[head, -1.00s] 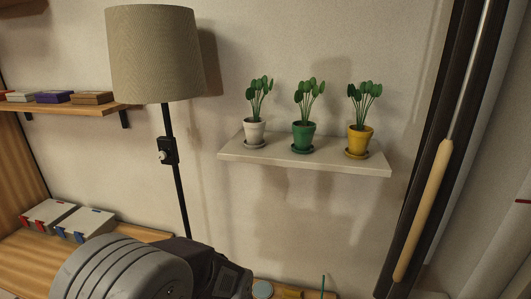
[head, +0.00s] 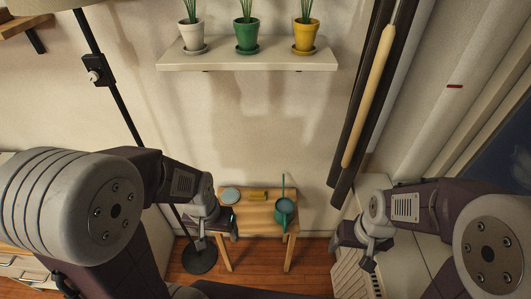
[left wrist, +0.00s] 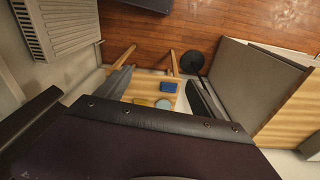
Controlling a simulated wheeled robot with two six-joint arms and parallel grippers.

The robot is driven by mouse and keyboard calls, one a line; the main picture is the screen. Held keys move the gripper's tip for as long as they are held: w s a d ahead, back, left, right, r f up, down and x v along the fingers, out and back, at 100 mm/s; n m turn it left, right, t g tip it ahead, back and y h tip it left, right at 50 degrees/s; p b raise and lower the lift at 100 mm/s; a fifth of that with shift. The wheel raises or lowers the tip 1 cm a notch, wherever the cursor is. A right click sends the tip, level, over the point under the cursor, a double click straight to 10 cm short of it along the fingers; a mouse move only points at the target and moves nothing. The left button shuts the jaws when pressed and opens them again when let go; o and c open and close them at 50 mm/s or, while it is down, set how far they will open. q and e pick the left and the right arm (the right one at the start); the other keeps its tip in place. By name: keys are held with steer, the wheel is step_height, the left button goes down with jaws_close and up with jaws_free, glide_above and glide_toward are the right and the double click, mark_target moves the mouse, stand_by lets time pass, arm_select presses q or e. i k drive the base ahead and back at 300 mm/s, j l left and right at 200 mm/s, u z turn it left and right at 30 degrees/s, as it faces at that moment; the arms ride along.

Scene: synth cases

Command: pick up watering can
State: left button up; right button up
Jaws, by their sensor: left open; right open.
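The teal watering can (head: 285,211) stands on a small wooden table (head: 255,218) below the wall shelf in the head view. A thin green upright part rises behind it. My left gripper (head: 217,230) is open and empty at the table's left side, left of the can and apart from it. In the left wrist view the open jaws (left wrist: 160,92) frame part of the tabletop; I cannot make out the can there. My right gripper (head: 362,248) is open and empty, right of the table and apart from the can.
A pale blue disc (head: 230,196) and a yellow object (head: 258,195) lie on the table. A blue item (left wrist: 167,87) shows in the left wrist view. A lamp base (head: 199,256) stands left, a radiator (head: 348,275) right. Potted plants stand on the white shelf (head: 250,59).

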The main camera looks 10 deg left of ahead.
mark_target(284, 207)
steer(key=i+j+z, duration=0.25)
steer(key=z, duration=0.2)
steer(key=i+j+z, duration=0.25)
steer(key=z, duration=0.2)
steer(key=j, duration=0.1)
